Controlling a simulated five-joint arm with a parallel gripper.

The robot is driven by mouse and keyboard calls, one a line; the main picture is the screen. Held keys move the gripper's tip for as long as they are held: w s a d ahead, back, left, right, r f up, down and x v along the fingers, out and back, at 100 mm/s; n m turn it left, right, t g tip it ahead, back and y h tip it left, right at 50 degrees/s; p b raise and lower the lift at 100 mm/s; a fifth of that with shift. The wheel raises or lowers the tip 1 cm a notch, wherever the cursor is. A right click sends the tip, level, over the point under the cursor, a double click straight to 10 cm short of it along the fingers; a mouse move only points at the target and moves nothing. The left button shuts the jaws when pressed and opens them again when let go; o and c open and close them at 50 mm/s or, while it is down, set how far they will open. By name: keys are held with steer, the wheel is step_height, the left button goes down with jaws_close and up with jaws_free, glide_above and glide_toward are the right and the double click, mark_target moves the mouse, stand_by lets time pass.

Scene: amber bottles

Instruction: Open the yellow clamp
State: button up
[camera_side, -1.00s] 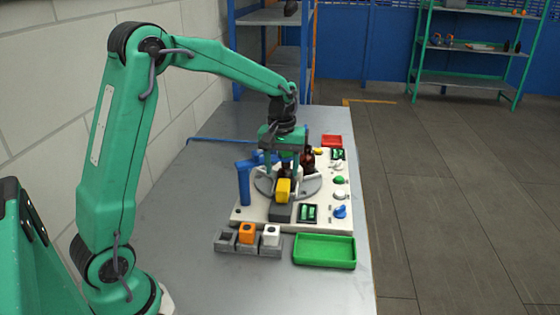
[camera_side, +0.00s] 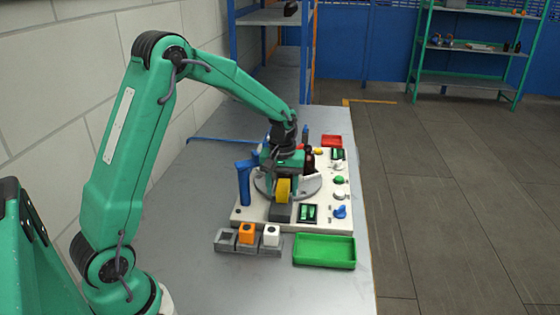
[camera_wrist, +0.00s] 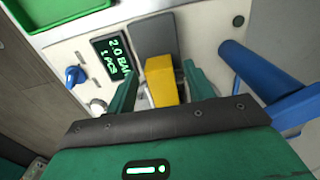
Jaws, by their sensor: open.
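The yellow clamp (camera_side: 283,190) sits on a dark grey base at the near side of the white fixture board (camera_side: 252,216). In the wrist view the clamp (camera_wrist: 161,80) lies between the two green fingers. My gripper (camera_wrist: 160,88) is open, with one finger on each side of the clamp; I cannot tell whether either touches it. In the side view my gripper (camera_side: 283,168) is low over the board, just behind the clamp, and hides part of it. An amber bottle (camera_side: 309,160) stands just right of my gripper, partly hidden.
A blue upright part (camera_side: 244,185) stands close on the left and also shows in the wrist view (camera_wrist: 265,80). A display (camera_wrist: 113,57) and a blue knob (camera_wrist: 75,75) are opposite. A green tray (camera_side: 324,251) and holders with orange (camera_side: 246,233) and white (camera_side: 271,234) blocks are in front.

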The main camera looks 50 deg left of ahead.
steer(key=shift+f, duration=0.75)
jaws_close()
steer(key=shift+s+d, duration=1.25)
steer(key=shift+s, duration=0.05)
jaws_free()
steer(key=shift+r, duration=0.1)
